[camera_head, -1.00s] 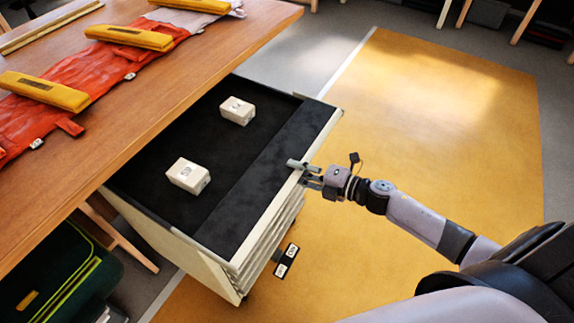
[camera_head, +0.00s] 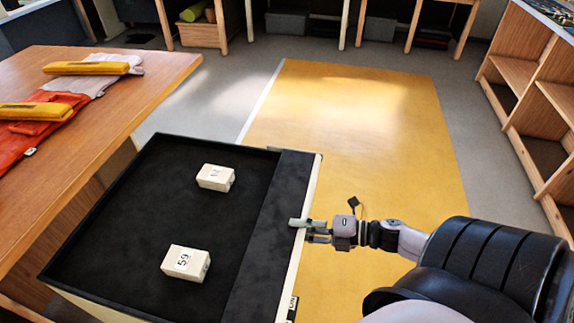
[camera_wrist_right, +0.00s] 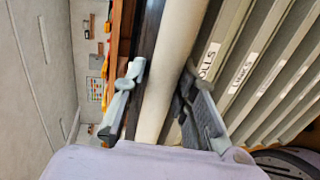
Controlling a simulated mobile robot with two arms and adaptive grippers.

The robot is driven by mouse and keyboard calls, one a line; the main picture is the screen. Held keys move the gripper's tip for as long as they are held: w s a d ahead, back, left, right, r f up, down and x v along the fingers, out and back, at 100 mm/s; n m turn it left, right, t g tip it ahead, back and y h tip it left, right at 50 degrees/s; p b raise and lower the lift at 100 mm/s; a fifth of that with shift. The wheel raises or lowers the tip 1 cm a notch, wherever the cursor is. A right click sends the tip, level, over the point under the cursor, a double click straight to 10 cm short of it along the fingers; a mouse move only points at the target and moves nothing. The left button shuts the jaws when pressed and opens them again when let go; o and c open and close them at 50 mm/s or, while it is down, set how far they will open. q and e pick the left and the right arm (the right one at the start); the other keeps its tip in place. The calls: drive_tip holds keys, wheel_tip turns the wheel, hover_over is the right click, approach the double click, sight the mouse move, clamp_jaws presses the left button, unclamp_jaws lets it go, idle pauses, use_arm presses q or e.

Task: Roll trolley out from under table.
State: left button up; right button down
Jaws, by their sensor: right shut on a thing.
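The trolley (camera_head: 265,205) has a black lined top and a pale rim, and it stands mostly clear of the wooden table (camera_head: 150,85) at the left. Two white numbered blocks (camera_head: 216,177) (camera_head: 185,263) lie on its top. My right gripper (camera_head: 308,230) is shut on the trolley's right rim. In the right wrist view, its fingers (camera_wrist_right: 155,105) sit on either side of the pale rim bar (camera_wrist_right: 172,65), with labelled drawer fronts (camera_wrist_right: 235,70) beside it. My left gripper is not in view.
A yellow floor area (camera_head: 370,120) to the right of the trolley is clear. A wooden shelf unit (camera_head: 540,95) stands at the far right. Table legs and boxes line the back. Yellow pouches (camera_head: 87,68) and red cloth (camera_head: 30,140) lie on the table.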

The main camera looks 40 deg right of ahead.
drive_tip(key=shift+s+d+f, duration=0.4)
drive_tip(key=shift+s+f, duration=0.1)
drive_tip(key=shift+s, duration=0.2)
drive_tip(key=c, duration=1.5)
unclamp_jaws()
drive_tip(key=shift+o, duration=0.7)
drive_tip(key=shift+w+r, duration=0.15)
drive_tip(key=shift+r, duration=0.1)
drive_tip(key=v, duration=1.2)
